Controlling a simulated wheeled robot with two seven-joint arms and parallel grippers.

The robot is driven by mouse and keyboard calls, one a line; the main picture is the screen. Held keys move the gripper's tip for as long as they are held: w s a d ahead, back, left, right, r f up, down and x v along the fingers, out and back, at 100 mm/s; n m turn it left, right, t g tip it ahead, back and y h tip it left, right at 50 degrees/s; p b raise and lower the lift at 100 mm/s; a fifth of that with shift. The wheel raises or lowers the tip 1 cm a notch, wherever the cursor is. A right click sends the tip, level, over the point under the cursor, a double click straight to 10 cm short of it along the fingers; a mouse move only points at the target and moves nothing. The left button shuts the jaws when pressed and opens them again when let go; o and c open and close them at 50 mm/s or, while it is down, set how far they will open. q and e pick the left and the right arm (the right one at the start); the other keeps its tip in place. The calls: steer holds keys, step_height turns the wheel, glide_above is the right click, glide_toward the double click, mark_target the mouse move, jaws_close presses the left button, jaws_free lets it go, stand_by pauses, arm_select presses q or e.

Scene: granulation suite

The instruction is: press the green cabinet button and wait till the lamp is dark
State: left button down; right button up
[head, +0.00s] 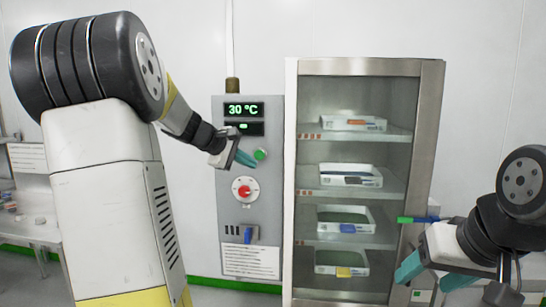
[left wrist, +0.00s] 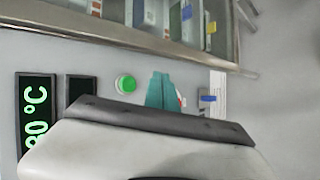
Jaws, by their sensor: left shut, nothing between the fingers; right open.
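The green button (head: 261,155) is on the grey control panel (head: 228,172), below the display. It also shows in the left wrist view (left wrist: 125,85), uncovered. My left gripper (head: 246,159) is shut and empty, its teal fingertips just left of and slightly below the button in the head view. In the left wrist view the fingers (left wrist: 162,90) are beside the button; contact is not visible. A brownish lamp (head: 232,85) on top of the panel shows no clear glow. My right gripper (head: 432,273) is open and empty at the lower right.
The panel carries a display reading 30 °C (head: 244,109), a smaller display (head: 244,128) with a green mark, a red knob (head: 244,190) and a blue switch (head: 248,234). A glass-fronted cabinet (head: 291,180) with several trays stands close to its right.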

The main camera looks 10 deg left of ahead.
mark_target(255, 155)
arm_select(q)
steer(key=shift+w+a, duration=0.25)
steer(key=shift+w, duration=1.75)
steer(key=shift+w+a, duration=0.2)
steer(key=shift+w, duration=1.75)
steer(key=shift+w, duration=0.15)
steer(key=shift+w, duration=0.25)
steer(key=shift+w+a, duration=0.1)
steer(key=shift+w, duration=0.4)
steer(key=shift+s, duration=0.95)
steer(key=s, duration=0.5)
steer(key=shift+d, duration=0.4)
